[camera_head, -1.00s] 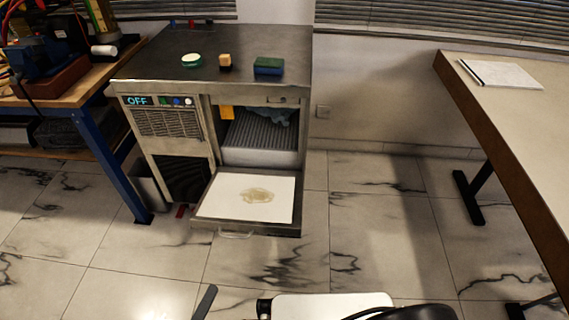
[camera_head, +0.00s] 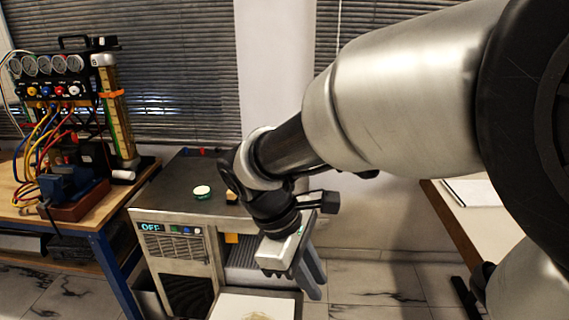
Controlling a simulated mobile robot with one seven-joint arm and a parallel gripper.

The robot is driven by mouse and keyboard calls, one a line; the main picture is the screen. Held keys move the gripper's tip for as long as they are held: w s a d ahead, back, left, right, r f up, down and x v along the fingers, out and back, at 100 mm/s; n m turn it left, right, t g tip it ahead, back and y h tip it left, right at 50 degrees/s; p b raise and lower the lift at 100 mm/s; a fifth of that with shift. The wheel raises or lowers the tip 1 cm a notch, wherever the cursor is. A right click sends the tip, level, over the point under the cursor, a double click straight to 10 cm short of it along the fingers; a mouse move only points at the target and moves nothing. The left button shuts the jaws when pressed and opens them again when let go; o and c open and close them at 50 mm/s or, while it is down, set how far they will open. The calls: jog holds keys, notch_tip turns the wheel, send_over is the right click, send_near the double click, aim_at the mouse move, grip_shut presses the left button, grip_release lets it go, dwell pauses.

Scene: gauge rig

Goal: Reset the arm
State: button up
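My arm (camera_head: 400,95) reaches in from the right side of the view, its metal links bent down toward the left. My gripper (camera_head: 308,280) hangs at its end, in front of the right part of the metal cabinet (camera_head: 165,215). The fingers point down, and I cannot tell whether they are apart or together. No held object shows. My wrist and gripper hide part of the cabinet top and its open bay.
A white-topped tray (camera_head: 250,308) sticks out low from the cabinet. A green-and-white round tin (camera_head: 202,192) stands on top. A gauge rig (camera_head: 65,90) stands on the left bench (camera_head: 135,185). At right is a table holding a white pad (camera_head: 470,190).

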jog(key=s+d+r+m+t+y+p, duration=0.2)
jog(key=s+d+r+m+p, duration=0.1)
jog(key=r+m, duration=0.3)
jog(key=s+d+r+m+t+y+p, duration=0.2)
jog(key=d+r+m, duration=0.3)
jog(key=r, duration=0.5)
jog(key=shift+s+d+r+m+t+p, duration=0.35)
jog(key=shift+s+m+t+p, duration=0.3)
jog(key=shift+m+p, duration=0.4)
jog(key=shift+w+a, duration=0.1)
jog(key=shift+w, duration=0.05)
